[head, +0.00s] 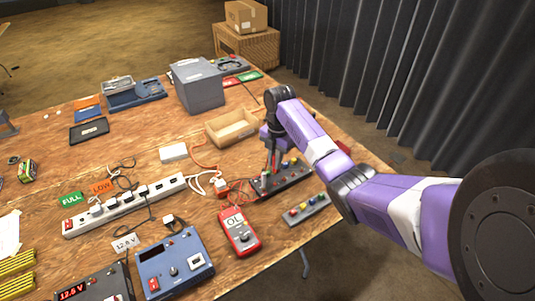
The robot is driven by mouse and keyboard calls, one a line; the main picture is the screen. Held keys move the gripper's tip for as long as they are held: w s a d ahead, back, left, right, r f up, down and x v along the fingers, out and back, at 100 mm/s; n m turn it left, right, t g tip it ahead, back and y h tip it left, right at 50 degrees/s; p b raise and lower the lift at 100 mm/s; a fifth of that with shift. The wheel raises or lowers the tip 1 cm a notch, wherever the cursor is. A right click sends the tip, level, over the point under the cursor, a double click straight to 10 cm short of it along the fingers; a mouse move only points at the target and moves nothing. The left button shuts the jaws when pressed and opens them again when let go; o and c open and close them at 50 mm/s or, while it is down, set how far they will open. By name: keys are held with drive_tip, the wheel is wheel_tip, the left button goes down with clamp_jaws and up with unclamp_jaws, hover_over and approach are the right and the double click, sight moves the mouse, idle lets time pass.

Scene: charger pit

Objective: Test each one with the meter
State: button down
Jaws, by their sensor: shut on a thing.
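The red meter (240,232) lies near the table's front right edge, and its display reads "OL". Red leads run from it toward a dark strip (294,177) with several coloured pieces on it. My gripper (270,165) is over the left part of this strip, shut on a slim reddish-dark thing that looks like a meter probe. Its tip is too small to tell whether it touches the strip. A grey strip (307,208) with several coloured pieces lies to the right of the meter. My arm hides part of the area behind the dark strip.
A white power strip (125,207) with several plugs lies to the left, by green "FULL" (72,199) and orange "LOW" (102,186) cards. A blue charger unit (175,262) stands in front.

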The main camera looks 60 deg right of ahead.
drive_tip(key=shift+n, duration=0.3)
drive_tip(key=f+b, duration=0.2)
drive_tip(key=d+f+b, duration=0.1)
drive_tip(key=f+b, duration=0.1)
drive_tip(key=shift+f+b, duration=0.2)
drive_tip(key=shift+b, duration=0.1)
drive_tip(key=shift+f, duration=0.6)
drive_tip(key=shift+p, duration=0.45)
idle(1.0)
drive_tip(key=shift+f, duration=0.85)
idle(2.1)
